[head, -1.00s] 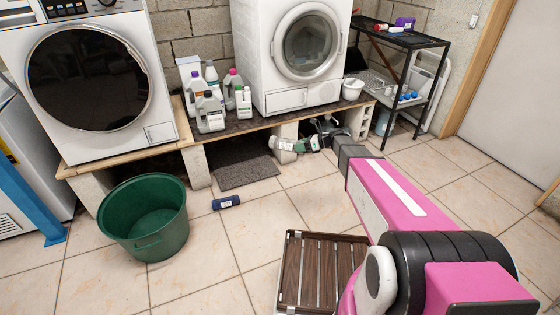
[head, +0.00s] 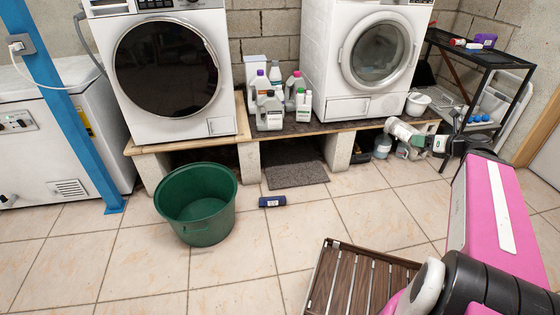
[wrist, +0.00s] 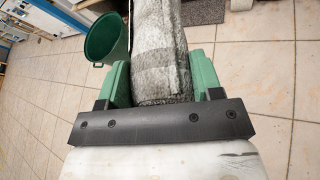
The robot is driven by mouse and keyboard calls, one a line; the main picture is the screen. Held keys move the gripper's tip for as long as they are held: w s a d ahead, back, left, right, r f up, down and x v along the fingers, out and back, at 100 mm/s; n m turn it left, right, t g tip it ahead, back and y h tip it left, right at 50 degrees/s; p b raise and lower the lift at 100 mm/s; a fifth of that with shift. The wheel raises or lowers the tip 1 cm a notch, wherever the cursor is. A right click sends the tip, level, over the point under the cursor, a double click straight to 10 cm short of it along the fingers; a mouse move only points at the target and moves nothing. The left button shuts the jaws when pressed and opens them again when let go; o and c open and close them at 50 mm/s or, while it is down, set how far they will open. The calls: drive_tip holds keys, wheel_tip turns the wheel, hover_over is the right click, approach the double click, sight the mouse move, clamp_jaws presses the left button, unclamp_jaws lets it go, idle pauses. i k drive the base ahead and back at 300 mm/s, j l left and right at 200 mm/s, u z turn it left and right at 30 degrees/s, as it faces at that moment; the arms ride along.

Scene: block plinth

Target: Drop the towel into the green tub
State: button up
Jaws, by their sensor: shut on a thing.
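The green tub (head: 197,222) stands upright on the tiled floor, left of centre in the head view, and its visible inside looks empty. It also shows at the upper left of the wrist view (wrist: 103,45). The towel (wrist: 163,60) is a grey patterned roll between the green fingers of my gripper (wrist: 160,72). In the head view, the towel (head: 403,130) is a small pale roll in front of the bench's right end. My gripper (head: 425,140) is shut on it, well to the right of the tub. The towel's far end is cut off in the wrist view.
A dark blue object (head: 272,201) lies on the floor right of the tub. A slatted wooden piece (head: 360,285) is at the bottom. The bench (head: 190,146) carries two washing machines and several bottles. A black shelf (head: 468,45) stands right. Open floor lies around the tub.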

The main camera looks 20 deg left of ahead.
sight(209, 208)
drive_tip(key=j+u, duration=0.1)
drive_tip(key=j, duration=2.3)
